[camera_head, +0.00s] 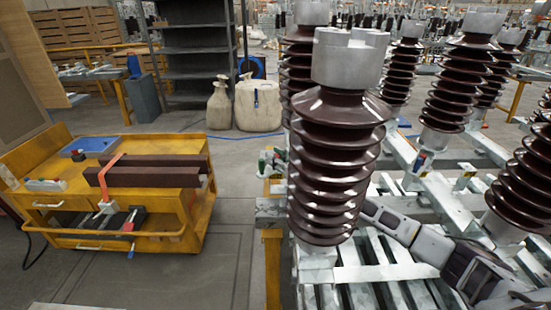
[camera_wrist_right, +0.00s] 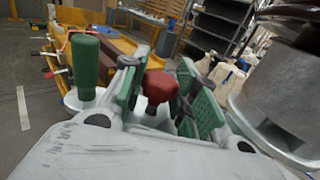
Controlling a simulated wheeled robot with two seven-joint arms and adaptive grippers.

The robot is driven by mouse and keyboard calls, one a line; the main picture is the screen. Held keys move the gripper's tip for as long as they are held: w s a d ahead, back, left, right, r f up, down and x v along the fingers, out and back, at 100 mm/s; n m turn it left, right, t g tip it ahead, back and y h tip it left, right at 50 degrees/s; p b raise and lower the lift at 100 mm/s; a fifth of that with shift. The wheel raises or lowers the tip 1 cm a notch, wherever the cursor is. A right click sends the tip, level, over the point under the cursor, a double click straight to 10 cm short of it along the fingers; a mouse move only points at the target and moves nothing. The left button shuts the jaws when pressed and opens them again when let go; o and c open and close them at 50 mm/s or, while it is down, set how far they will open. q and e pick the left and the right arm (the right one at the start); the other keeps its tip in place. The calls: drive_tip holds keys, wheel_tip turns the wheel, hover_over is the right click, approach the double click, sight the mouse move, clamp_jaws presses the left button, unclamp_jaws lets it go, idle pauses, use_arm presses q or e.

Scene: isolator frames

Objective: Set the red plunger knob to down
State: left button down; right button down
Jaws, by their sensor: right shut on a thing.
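In the head view my right arm (camera_head: 415,238) comes in from the lower right and passes behind the front brown insulator (camera_head: 335,165), which hides much of the hand. My left gripper is in neither view.
A green knob (camera_wrist_right: 87,66) stands upright close to the left of the gripper. A large grey metal cap (camera_wrist_right: 290,95) is close on the right. A yellow cart (camera_head: 150,220) stands left in the head view, with open floor between.

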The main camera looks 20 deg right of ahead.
drive_tip(key=c, duration=1.2)
unclamp_jaws()
drive_tip(key=shift+f, duration=0.4)
drive_tip(key=shift+c, duration=0.2)
drive_tip(key=shift+o, duration=0.8)
drive_tip(key=shift+r, duration=0.15)
drive_tip(key=shift+s+d, duration=0.1)
drive_tip(key=shift+s, duration=0.05)
drive_tip(key=v, duration=1.1)
drive_tip(key=shift+s, duration=0.3)
drive_tip(key=shift+d, duration=0.1)
